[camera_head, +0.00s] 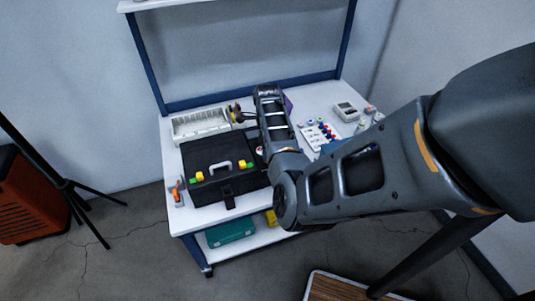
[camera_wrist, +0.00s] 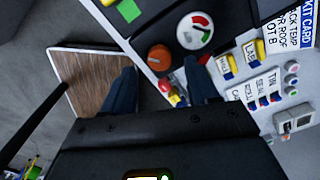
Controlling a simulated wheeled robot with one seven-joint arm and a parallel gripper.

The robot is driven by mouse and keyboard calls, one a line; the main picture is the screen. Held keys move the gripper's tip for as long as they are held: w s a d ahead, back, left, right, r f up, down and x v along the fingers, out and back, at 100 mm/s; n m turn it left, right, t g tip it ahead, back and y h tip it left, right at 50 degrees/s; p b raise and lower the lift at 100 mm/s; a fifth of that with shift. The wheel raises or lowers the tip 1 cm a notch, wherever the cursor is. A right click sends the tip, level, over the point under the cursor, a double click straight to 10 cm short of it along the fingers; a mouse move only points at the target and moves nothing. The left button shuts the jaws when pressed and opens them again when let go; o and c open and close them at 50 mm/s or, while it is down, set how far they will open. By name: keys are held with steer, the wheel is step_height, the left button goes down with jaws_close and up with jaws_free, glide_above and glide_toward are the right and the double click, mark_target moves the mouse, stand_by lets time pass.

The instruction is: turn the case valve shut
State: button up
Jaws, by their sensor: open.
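The black case (camera_head: 217,169) lies on the white worktable, with a white handle and yellow latches. In the wrist view a round orange knob (camera_wrist: 159,57), which looks like the case valve, sits on the case's dark panel. A round gauge (camera_wrist: 195,31) with red and green sectors is beside it. My gripper (camera_wrist: 160,72) is open, with one dark finger on each side of the knob in the picture. I cannot tell whether the fingers touch it or are above it. In the head view my arm hides the knob and the fingers.
Labelled cards with blue and red parts (camera_wrist: 264,82) lie right of the case, near a small grey meter (camera_head: 346,111). A white bin (camera_head: 201,124) stands behind the case. A red-and-yellow part (camera_wrist: 171,93) is close to the fingers. A teal box (camera_head: 230,232) is on the lower shelf.

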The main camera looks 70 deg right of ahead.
steer(key=shift+r, duration=2.35)
steer(key=shift+s+f, duration=0.2)
steer(key=shift+f, duration=0.1)
steer(key=s+a+f+n+t+h, duration=0.1)
steer(key=s+a+f+n+h, duration=0.2)
steer(key=s+f+n+h, duration=0.4)
steer(key=s+a+r+n+t+y, duration=0.1)
steer(key=s+a+r+n+t, duration=0.25)
steer(key=a+n, duration=0.55)
steer(key=s+a+r+n+t+y, duration=0.1)
steer(key=s+a+r+n+t, duration=0.1)
steer(key=a+r+n+t, duration=0.55)
steer(key=s+a+r+n+t+y, duration=0.1)
steer(key=s+a+r+n, duration=0.2)
steer(key=a+r, duration=0.2)
steer(key=s+a+r+n+t+y, duration=0.1)
steer(key=s+a+r+n+y, duration=0.1)
steer(key=a+r, duration=0.4)
steer(key=s+a+r+n+t+y+b, duration=0.1)
steer(key=s+a+r+n, duration=0.3)
steer(key=a, duration=0.5)
steer(key=shift+s+a+r+y, duration=0.15)
steer(key=shift+s+r+y, duration=0.15)
steer(key=shift+r+y, duration=0.35)
